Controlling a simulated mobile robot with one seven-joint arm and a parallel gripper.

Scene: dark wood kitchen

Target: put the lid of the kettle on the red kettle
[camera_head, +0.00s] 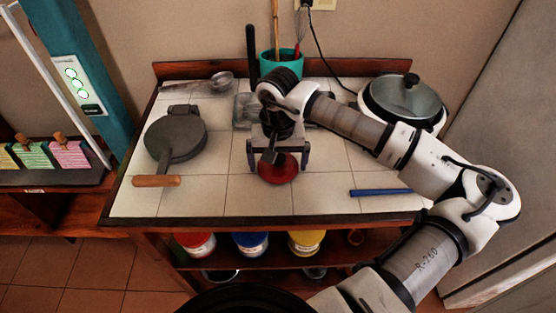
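A red round object (278,171) sits on the tiled counter near its front middle. Its upper part is hidden behind my gripper, so I cannot tell whether it is the kettle's lid or the red kettle itself. My gripper (279,160) is above it, pointing down, with its two fingers wide apart on either side. Nothing is seen clamped between them. A small dark part shows in front of the red object, and I cannot tell whether it belongs to the object or my gripper. No other red kettle shows on the counter.
A round dark pan (176,139) with a wooden handle lies left. A teal pot (282,66) with utensils and a clear container (243,112) stand behind. A glass-lidded cooker (402,99) is back right. A blue stick (380,192) lies front right.

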